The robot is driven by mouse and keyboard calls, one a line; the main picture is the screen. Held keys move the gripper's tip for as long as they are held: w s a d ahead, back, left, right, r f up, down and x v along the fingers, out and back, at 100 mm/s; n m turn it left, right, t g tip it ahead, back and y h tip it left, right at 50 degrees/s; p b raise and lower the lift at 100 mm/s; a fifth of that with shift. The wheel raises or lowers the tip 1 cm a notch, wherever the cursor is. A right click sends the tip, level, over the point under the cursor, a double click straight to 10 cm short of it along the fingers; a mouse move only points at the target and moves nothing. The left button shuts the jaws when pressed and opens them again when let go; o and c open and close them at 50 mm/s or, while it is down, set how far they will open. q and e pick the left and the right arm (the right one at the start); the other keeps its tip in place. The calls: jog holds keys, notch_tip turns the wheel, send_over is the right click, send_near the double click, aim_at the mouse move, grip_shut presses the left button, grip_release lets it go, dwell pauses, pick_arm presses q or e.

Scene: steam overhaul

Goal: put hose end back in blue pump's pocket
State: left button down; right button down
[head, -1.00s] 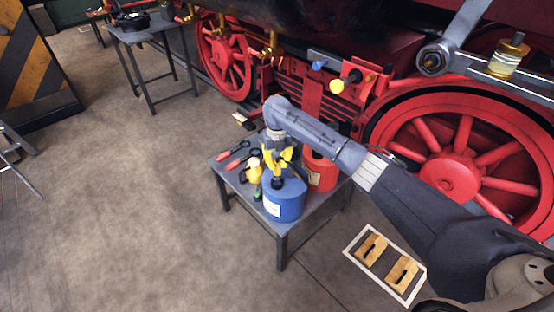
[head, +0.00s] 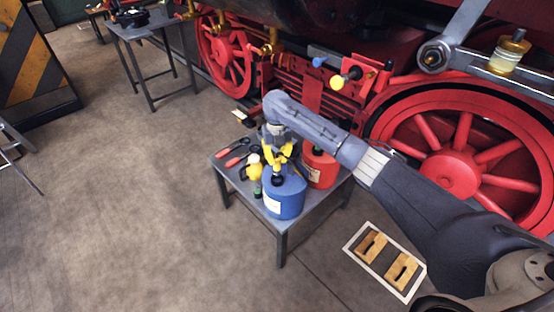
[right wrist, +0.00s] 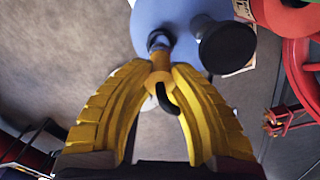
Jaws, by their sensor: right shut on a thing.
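The blue pump (head: 284,198) stands upright on a small grey table; its blue top (right wrist: 180,12) also shows in the right wrist view, with a round black knob (right wrist: 226,46) on it. My right gripper (head: 279,158) is just above the pump's top. In the right wrist view its yellow fingers (right wrist: 160,76) meet at the tips on the black hose end (right wrist: 166,98), a curved piece of which shows between them. A short dark tube with a pale rim (right wrist: 159,42) is just beyond the fingertips, at the pump's edge; I cannot tell whether the hose end touches it. My left gripper is out of view.
A red can (head: 320,168) stands close behind the blue pump on the table (head: 238,190). The red locomotive wheel (head: 450,172) is at the right. Open floor lies to the left.

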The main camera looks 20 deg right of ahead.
jog(key=shift+r, duration=1)
jog(key=c, duration=1.2)
grip_release()
jog(key=shift+c, duration=0.2)
